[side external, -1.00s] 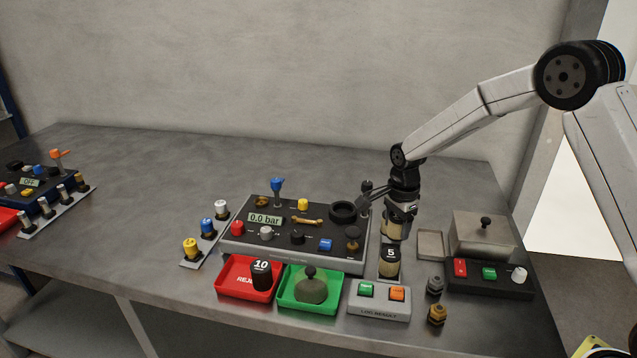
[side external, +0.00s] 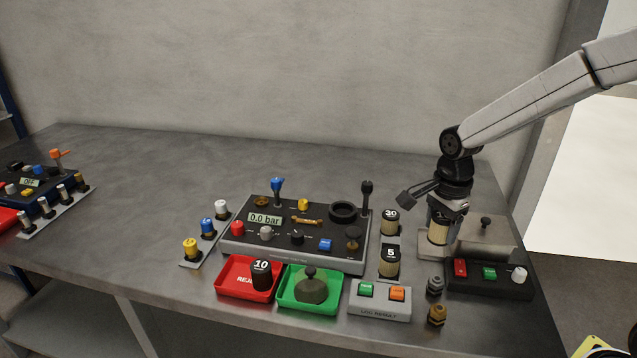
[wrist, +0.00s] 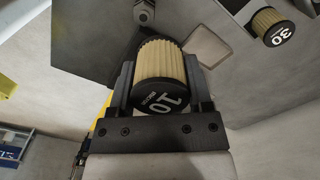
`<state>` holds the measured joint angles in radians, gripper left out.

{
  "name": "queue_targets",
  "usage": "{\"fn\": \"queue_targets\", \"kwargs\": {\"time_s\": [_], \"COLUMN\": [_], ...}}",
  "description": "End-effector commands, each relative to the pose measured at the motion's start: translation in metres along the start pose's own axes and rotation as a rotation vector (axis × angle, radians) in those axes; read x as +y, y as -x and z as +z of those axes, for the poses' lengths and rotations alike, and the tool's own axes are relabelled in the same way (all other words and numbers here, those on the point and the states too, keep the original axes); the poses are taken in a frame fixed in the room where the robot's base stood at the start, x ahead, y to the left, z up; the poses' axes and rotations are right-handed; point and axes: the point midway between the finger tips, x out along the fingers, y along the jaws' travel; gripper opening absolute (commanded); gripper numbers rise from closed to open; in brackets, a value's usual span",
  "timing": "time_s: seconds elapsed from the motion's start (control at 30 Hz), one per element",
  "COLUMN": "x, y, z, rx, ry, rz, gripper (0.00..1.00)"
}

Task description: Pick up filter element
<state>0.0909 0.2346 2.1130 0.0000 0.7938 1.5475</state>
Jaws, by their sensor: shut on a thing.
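My gripper (side external: 446,212) is shut on a pleated tan filter element (wrist: 160,60) with a black end cap marked 10. In the wrist view the filter sits between the two fingers of my gripper (wrist: 163,88). In the side view the held filter element (side external: 438,232) hangs upright in front of the metal box at the right. Whether it touches anything beneath is unclear. A filter marked 30 (side external: 390,223) and one marked 5 (side external: 390,262) stand to its left; the 30 filter also shows in the wrist view (wrist: 272,27).
A metal box with a knob (side external: 492,236) stands behind a black button panel (side external: 505,283). The pressure console (side external: 285,228) is left of the filters. A red tray (side external: 228,291) holds a black-capped item marked 10. A green tray (side external: 284,302) and log box (side external: 380,305) stand in front.

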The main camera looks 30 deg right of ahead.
Motion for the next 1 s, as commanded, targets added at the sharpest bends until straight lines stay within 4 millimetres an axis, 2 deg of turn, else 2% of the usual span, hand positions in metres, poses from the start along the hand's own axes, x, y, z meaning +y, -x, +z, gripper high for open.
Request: {"fn": "queue_targets", "kwargs": {"time_s": [0.23, 0.83, 1.0], "x": [0.0077, 0.0079, 0.0074], "y": [0.0034, 0.0037, 0.0098], "z": [0.0, 0.0001, 0.0], "rx": [0.0, 0.0, 0.0], "ry": [0.0, 0.0, 0.0], "rz": [0.0, 0.0, -0.002], "gripper": [0.07, 0.07, 0.07]}}
